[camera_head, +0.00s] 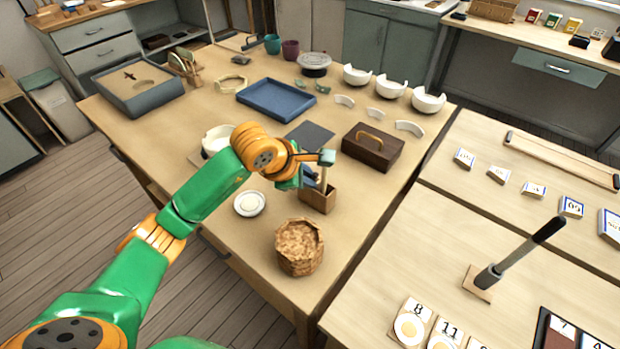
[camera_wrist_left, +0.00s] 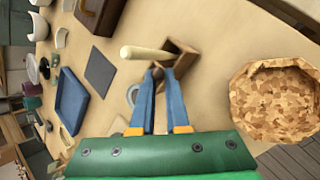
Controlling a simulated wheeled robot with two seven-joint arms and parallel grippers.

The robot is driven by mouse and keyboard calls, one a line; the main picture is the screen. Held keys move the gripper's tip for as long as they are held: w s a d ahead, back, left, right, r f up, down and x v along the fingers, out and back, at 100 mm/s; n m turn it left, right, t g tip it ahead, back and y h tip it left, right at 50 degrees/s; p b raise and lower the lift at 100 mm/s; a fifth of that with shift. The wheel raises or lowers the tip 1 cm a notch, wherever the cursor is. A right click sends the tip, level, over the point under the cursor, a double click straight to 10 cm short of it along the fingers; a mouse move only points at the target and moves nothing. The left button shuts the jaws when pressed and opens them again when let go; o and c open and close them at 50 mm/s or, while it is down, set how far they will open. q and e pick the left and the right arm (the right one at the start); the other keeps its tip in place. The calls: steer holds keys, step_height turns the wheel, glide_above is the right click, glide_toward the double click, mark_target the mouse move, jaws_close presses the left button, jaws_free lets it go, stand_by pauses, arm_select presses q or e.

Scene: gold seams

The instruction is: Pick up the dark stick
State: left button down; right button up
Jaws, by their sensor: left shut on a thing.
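The small wooden holder (camera_head: 318,197) stands on the near table, left of the dark lidded box. It also shows in the left wrist view (camera_wrist_left: 182,56). A pale stick (camera_wrist_left: 148,53) leans out of it, outside my fingers. My left gripper (camera_head: 312,174) is at the holder's mouth. In the left wrist view its blue fingertips (camera_wrist_left: 159,74) close together on a small dark piece at the holder, which looks like the dark stick; most of it is hidden by the fingers and holder. I cannot tell whether it is clear of the holder. My right gripper is not in view.
A crumpled brown basket (camera_head: 299,248) and a white dish (camera_head: 249,204) stand near the holder. The dark lidded box (camera_head: 372,147) and blue tray (camera_head: 276,100) lie behind. A dark-handled tool (camera_head: 520,255) stands on the right table. Bare tabletop lies right of the basket.

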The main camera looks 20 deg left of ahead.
arm_select(q)
steer(key=s+d+r+b, duration=0.1)
steer(key=s+d+r, duration=0.25)
steer(key=r, duration=0.65)
steer(key=s+a+b, duration=0.5)
steer(key=s, duration=0.9)
steer(key=shift+s+a+r+b, duration=0.15)
steer(key=shift+r+b, duration=0.05)
steer(key=shift+b, duration=0.15)
